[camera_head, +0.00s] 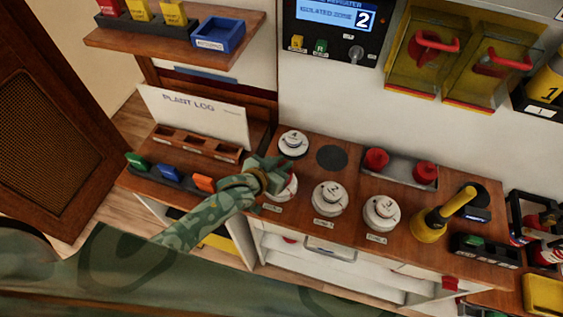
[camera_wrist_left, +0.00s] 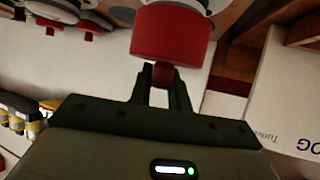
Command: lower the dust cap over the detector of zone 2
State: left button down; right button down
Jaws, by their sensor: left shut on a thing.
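My left gripper (camera_head: 268,176) is shut on the knob of a red dust cap (camera_wrist_left: 172,35). In the head view it is over the leftmost front detector (camera_head: 281,187), which it partly hides; the cap is mostly hidden there. Beside it stands a white detector that seems marked 2 (camera_head: 330,198), uncovered, with another white detector (camera_head: 381,212) to its right. A further detector (camera_head: 292,143), seemingly marked 4, stands behind. The panel display (camera_head: 335,15) reads isolated zone 2. Whether the held cap touches a detector, I cannot tell. My right gripper is not in view.
Two red caps (camera_head: 376,160) (camera_head: 425,172) sit in a grey tray behind the detectors. A yellow handled tool (camera_head: 430,224) stands at the right. A white plant log (camera_head: 195,115) and a wooden rack (camera_head: 197,145) are at the left. A dark round pad (camera_head: 332,158) is bare.

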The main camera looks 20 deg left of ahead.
pick_arm(q)
jog(key=shift+f+b, duration=0.65)
jog(key=shift+f, duration=0.5)
jog(key=c, duration=1.2)
grip_release()
jog(key=shift+c, duration=0.2)
jog(key=p+v, duration=0.3)
jog(key=v, duration=1.3)
jog(key=shift+s, duration=0.2)
